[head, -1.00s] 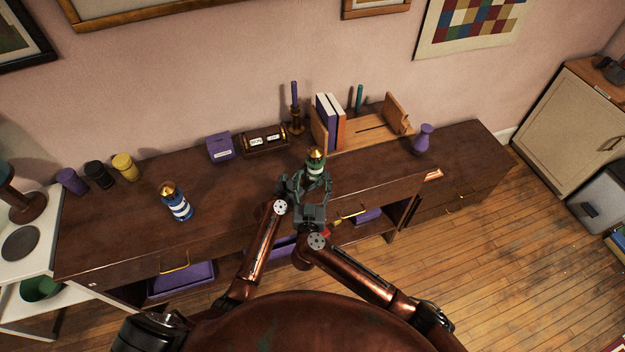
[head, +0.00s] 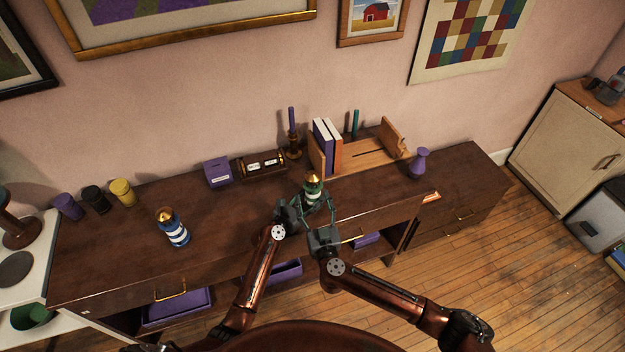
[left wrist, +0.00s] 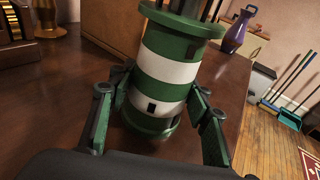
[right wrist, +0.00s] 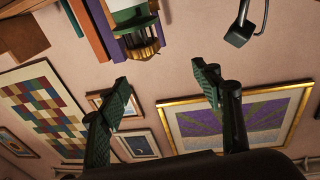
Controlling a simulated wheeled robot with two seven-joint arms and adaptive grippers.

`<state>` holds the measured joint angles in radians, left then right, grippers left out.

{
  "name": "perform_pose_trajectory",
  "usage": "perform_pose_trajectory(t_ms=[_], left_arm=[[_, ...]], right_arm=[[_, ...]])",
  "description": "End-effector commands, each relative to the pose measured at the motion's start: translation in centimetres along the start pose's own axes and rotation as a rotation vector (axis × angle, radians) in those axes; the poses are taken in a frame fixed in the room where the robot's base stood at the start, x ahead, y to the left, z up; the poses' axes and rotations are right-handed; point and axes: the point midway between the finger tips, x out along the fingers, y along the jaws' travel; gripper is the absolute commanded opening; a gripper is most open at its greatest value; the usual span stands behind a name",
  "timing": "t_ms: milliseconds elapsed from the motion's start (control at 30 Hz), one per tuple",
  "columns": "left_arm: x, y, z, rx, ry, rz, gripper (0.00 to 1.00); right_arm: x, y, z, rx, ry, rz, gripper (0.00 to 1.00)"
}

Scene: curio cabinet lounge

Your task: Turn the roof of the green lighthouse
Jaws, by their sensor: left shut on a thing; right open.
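The green lighthouse (head: 314,195) has green and white bands and a gold roof (head: 313,177). It stands upright on the brown cabinet near its front edge. My left gripper (left wrist: 152,110) is shut on the lower body of the lighthouse, one finger on each side; the roof is out of the left wrist view. My right gripper (right wrist: 163,78) is open and empty. In the right wrist view the lighthouse's gold top (right wrist: 143,46) shows beyond the fingertips, toward the upper left, not between them. In the head view the right gripper (head: 328,215) is beside the lighthouse, just right and in front.
A blue lighthouse (head: 173,230) stands left on the cabinet top (head: 235,220). Behind are a purple box (head: 218,173), a dark wooden box (head: 260,166), a candlestick (head: 293,145) and a book rack (head: 365,156). A purple vase (head: 418,164) stands right. The cabinet top between the lighthouses is clear.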

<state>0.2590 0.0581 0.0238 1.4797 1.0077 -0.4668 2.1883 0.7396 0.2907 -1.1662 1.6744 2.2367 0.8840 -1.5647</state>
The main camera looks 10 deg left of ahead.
Motion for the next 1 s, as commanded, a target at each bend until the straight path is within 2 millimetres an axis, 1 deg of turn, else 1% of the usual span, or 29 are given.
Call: perform_pose_trajectory(t_ms=[33, 200, 300, 400, 533, 667, 1000], left_arm=[[-0.1, -0.1, -0.5, -0.002, 0.007, -0.001, 0.01], [-0.1, -0.1, -0.5, -0.002, 0.007, -0.001, 0.01], [-0.1, -0.1, -0.5, -0.002, 0.007, -0.002, 0.01], [-0.1, -0.1, -0.5, -0.001, 0.007, -0.002, 0.01], [-0.1, -0.1, -0.5, -0.001, 0.007, -0.002, 0.01], [-0.1, -0.1, -0.5, -0.001, 0.007, -0.002, 0.01], [-0.1, -0.1, -0.5, -0.001, 0.007, -0.002, 0.01]], right_arm=[[0.1, 1.0, 0.0, -0.011, 0.004, -0.053, 0.59], [-0.3, 3.4, 0.9, 0.001, -0.033, -0.208, 0.59], [-0.7, 4.7, 1.4, 0.009, -0.063, -0.263, 0.59], [-0.9, 5.5, 1.7, 0.017, -0.087, -0.294, 0.59], [-0.6, 5.7, 1.9, 0.023, -0.099, -0.308, 0.59], [1.0, 5.2, 2.1, 0.023, -0.099, -0.309, 0.59], [7.2, 3.2, 2.7, 0.023, -0.100, -0.307, 0.59]])
